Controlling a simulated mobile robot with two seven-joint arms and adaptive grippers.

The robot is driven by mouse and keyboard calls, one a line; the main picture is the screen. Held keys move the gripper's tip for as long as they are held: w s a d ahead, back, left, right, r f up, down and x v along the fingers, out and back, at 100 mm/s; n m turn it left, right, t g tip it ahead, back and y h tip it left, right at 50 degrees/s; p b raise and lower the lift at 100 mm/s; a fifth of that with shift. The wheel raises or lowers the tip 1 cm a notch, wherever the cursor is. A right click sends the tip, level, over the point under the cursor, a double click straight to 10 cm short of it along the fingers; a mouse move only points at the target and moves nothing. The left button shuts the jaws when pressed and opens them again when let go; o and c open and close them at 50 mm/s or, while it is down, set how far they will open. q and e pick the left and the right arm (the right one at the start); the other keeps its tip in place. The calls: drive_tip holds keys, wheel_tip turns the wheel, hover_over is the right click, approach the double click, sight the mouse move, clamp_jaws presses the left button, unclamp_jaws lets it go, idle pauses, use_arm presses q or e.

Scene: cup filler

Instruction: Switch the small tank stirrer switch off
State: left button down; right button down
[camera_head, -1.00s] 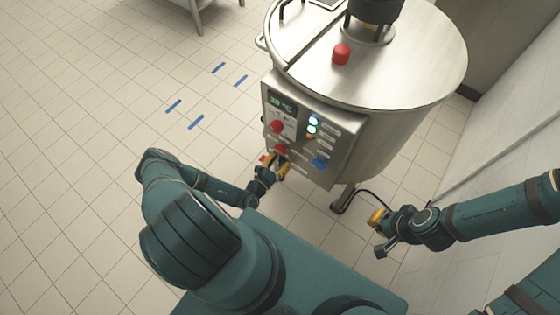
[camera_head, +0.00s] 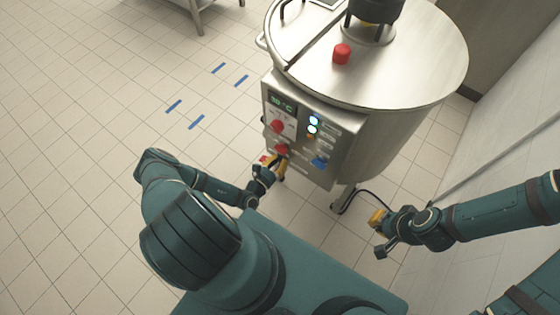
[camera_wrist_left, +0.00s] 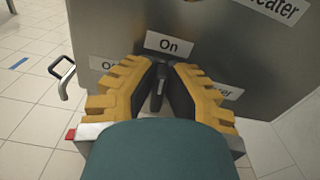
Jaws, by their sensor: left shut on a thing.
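The small tank (camera_head: 400,110) is a steel cylinder with a control panel (camera_head: 335,150) on its front. My left gripper (camera_head: 280,159) is at the panel's lower left, beside a red switch (camera_head: 281,149). In the left wrist view, the yellow fingers of my left gripper (camera_wrist_left: 159,84) are shut on a dark switch handle (camera_wrist_left: 158,76). It stands roughly upright in that view, below the "On" label (camera_wrist_left: 169,43). A label starting with "O" (camera_wrist_left: 103,62) is to its left; another ending in "er" (camera_wrist_left: 228,91) is partly hidden at right. My right gripper (camera_head: 377,219) is away from the panel; its jaws are unclear.
Another red knob (camera_head: 277,126) and a blue switch (camera_head: 320,162) are close by on the panel. A red button (camera_head: 342,54) is on the tank's lid. A cable (camera_head: 375,196) runs near the tank's leg.

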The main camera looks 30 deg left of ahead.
use_arm(q)
drive_tip(key=n, duration=0.1)
drive_tip(key=n+b, duration=0.1)
drive_tip(key=n, duration=0.3)
drive_tip(key=shift+a+f+b, duration=0.15)
drive_tip(key=shift+a+b, duration=0.1)
drive_tip(key=shift+b, duration=0.05)
drive_tip(key=n+b, duration=0.1)
drive_tip(key=n, duration=0.3)
drive_tip(key=shift+a+f+n+b, duration=0.2)
drive_tip(key=shift+n+b, duration=0.15)
drive_tip(key=shift+n, duration=0.05)
drive_tip(key=n+b, duration=0.1)
drive_tip(key=n, duration=0.2)
drive_tip(key=shift+w+f+n, duration=0.1)
drive_tip(key=shift+n, duration=0.2)
drive_tip(key=shift+f+n+b, duration=0.1)
drive_tip(key=shift+n+b, duration=0.2)
drive_tip(key=shift+n, duration=1.2)
drive_tip(key=c, duration=1)
unclamp_jaws()
drive_tip(key=shift+a, duration=0.1)
